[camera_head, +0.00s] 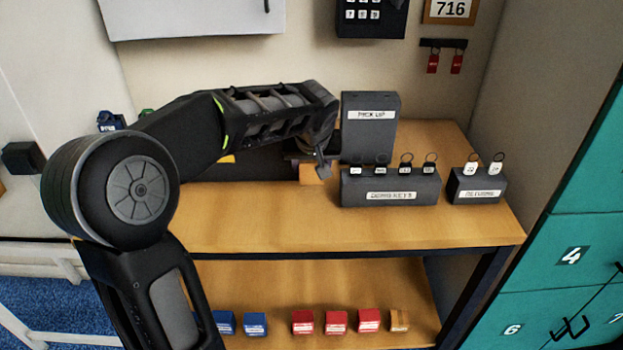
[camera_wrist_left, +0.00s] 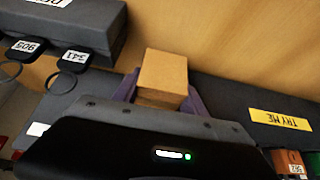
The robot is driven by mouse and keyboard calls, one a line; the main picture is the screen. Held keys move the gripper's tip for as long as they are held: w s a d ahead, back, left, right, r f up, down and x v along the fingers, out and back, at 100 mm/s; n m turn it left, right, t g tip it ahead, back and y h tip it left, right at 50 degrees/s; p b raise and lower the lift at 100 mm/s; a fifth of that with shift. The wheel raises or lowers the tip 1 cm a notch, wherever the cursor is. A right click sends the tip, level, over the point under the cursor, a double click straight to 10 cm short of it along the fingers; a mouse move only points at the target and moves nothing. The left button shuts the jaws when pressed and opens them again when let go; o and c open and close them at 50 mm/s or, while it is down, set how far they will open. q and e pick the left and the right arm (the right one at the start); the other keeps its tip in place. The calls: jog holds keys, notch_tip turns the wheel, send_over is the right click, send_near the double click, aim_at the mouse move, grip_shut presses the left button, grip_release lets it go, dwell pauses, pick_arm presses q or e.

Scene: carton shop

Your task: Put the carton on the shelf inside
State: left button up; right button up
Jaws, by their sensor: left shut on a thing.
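My left gripper (camera_head: 311,163) is over the upper wooden top, left of the dark holder labelled PICK UP. It is shut on a small plain brown carton (camera_head: 312,175), partly hidden by the gripper in the head view. In the left wrist view the carton (camera_wrist_left: 163,75) sits between the two purple fingers of the gripper (camera_wrist_left: 160,92). The shelf (camera_head: 290,275) under the top holds a row of small blue, red and brown cartons. My right gripper is not in view.
On the top stand the PICK UP holder (camera_head: 369,135), a key block (camera_head: 390,187) and a smaller key block (camera_head: 474,187). A dark tray with a yellow TRY ME label (camera_wrist_left: 279,119) lies beside the gripper. Teal lockers (camera_head: 570,240) stand at the right. The top's front strip is clear.

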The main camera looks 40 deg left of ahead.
aim_at(312, 178)
pick_arm(q)
jog(key=shift+f, duration=2.05)
jog(key=shift+f, duration=0.2)
jog(key=o, duration=1.5)
jog(key=shift+r, duration=0.1)
jog(key=shift+s+d+r, duration=0.1)
jog(key=shift+r, duration=0.2)
jog(key=v, duration=1.1)
jog(key=shift+s+d+r, duration=0.1)
jog(key=shift+s+r, duration=0.05)
jog(key=shift+r, duration=0.1)
jog(key=shift+o, duration=0.3)
